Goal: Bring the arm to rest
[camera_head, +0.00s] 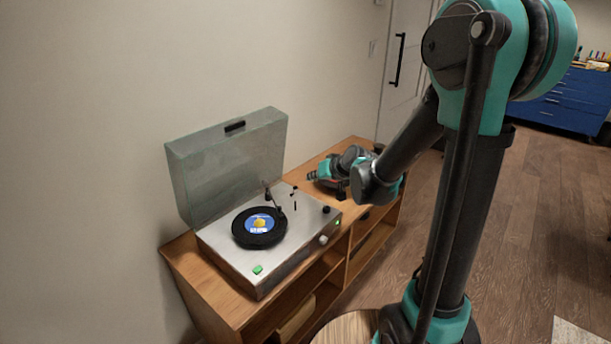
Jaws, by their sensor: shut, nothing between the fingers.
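My arm, in dark grey and teal, fills the right side of the head view. It bends down toward the wooden cabinet (330,160). My gripper (313,177) is at the end of the arm, above the cabinet top and just right of the record player (222,246). It is small in the view and points left; it is shut and appears empty. Part of the wrist is hidden behind the forearm.
The record player has its clear lid (228,165) raised and a black record (258,228) on its platter. A wall stands behind the cabinet. A white door (400,75) and a blue drawer cabinet (568,100) are farther back. Wooden floor (550,210) lies open at right.

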